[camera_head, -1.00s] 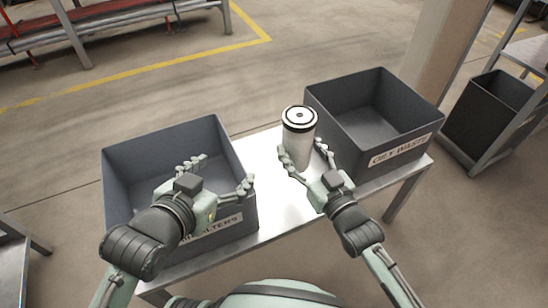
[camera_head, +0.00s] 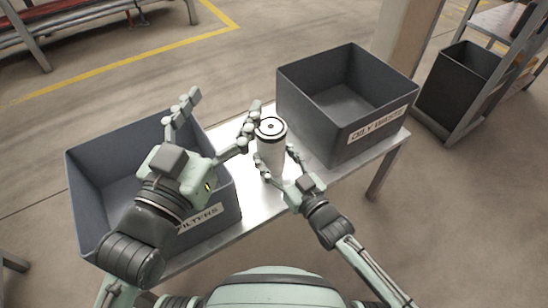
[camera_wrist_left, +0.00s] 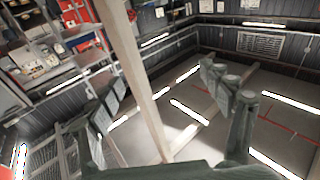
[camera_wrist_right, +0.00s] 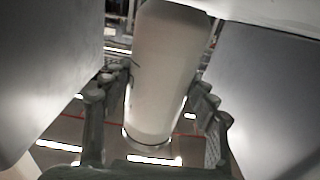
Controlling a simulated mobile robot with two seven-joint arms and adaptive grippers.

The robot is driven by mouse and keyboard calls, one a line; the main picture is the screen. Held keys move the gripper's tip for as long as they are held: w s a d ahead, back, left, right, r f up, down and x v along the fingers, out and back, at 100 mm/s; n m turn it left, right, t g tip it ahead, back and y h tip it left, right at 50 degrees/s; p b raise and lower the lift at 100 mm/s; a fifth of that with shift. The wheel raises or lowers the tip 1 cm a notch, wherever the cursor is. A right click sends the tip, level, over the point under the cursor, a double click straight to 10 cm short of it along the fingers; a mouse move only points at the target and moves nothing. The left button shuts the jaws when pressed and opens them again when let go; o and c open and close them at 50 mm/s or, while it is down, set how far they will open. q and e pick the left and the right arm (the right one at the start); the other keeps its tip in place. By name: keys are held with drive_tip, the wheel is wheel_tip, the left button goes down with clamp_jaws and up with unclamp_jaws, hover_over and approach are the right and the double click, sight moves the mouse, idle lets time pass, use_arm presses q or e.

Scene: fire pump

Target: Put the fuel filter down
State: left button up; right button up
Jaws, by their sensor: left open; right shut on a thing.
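The fuel filter (camera_head: 270,152) is a white cylinder with a black ringed top, upright over the table between the two bins. My right gripper (camera_head: 277,166) is shut on its lower body; in the right wrist view the filter (camera_wrist_right: 165,70) lies between the fingers (camera_wrist_right: 155,95). I cannot tell whether its base touches the table. My left gripper (camera_head: 216,112) is open and empty, over the right side of the left bin, with some fingers close to the filter's top. In the left wrist view nothing lies between its fingers (camera_wrist_left: 170,100).
The left bin (camera_head: 85,190), its label partly hidden and ending in "FILTERS", and the "OILY WASTE" bin (camera_head: 370,132) stand on the metal table (camera_head: 262,205). A narrow strip of tabletop is free between them. A dark bin (camera_head: 455,90) stands by a rack at right.

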use_arm(q)
drive_tip(key=shift+s+d+r, duration=0.1)
drive_tip(key=shift+d+r, duration=0.05)
drive_tip(key=shift+r, duration=0.3)
use_arm(e)
drive_tip(key=shift+f, duration=0.1)
use_arm(q)
drive_tip(key=shift+t, duration=0.3)
use_arm(e)
drive_tip(key=shift+f, duration=0.15)
drive_tip(key=o, duration=1.6)
drive_tip(key=shift+f, duration=0.1)
use_arm(q)
drive_tip(key=shift+s+d+r+h, duration=0.1)
drive_tip(key=shift+r+h, duration=0.2)
drive_tip(key=shift+r, duration=0.05)
